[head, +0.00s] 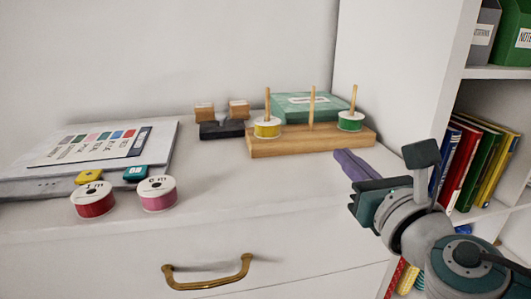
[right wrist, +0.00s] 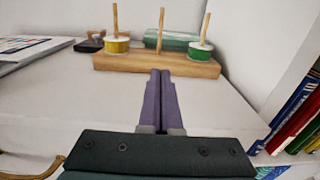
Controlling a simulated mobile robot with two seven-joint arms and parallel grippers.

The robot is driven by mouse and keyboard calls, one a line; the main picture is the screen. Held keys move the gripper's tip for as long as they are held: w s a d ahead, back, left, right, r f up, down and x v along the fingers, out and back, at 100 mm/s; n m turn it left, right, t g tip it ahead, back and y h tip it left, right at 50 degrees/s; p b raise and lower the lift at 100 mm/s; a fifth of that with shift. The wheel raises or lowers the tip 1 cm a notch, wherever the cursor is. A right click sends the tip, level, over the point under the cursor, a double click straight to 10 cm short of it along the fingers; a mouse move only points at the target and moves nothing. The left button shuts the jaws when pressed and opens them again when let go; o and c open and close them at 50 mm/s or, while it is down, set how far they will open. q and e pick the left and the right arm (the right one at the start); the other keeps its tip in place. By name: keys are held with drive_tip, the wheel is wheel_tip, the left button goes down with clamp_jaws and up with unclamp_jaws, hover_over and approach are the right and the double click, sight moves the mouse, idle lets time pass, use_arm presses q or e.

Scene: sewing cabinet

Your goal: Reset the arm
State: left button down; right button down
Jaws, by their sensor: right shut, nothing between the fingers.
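My right gripper (head: 354,165) has purple fingers and is held over the right part of the cabinet top, in front of the wooden peg rack. In the right wrist view the two fingers (right wrist: 161,90) lie pressed together with nothing between them. Their tips point toward the rack (right wrist: 190,65) and appear just short of its front side; I cannot tell the exact gap. My left gripper is in neither view.
The wooden rack (head: 265,147) has three pegs: a yellow spool (head: 268,130) on the left, a green spool (head: 350,124) on the right, the middle bare. Red (head: 93,203) and pink (head: 157,197) spools stand at the left front. A bookshelf (head: 495,72) borders the right.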

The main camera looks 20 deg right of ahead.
drive_tip(key=shift+s+a+f, duration=0.1)
drive_tip(key=shift+s+a, duration=0.05)
drive_tip(key=shift+s, duration=0.55)
drive_tip(key=s+d+r+m+g+h+p, duration=0.2)
drive_tip(key=s+r+m+g+h+p, duration=0.45)
drive_tip(key=m, duration=1.05)
drive_tip(key=s+a+r+m+g+y+p, duration=0.4)
drive_tip(key=s+a+m+g+y+p, duration=0.3)
drive_tip(key=s+a+m+y+p, duration=0.75)
wheel_tip(320, 180, up, 36)
drive_tip(key=s+d+h+p, duration=0.1)
drive_tip(key=d+h+p, duration=0.1)
drive_tip(key=p, duration=3.1)
drive_tip(key=shift+s+f+h, duration=0.15)
drive_tip(key=shift+s+h, duration=0.05)
drive_tip(key=shift+h, duration=0.5)
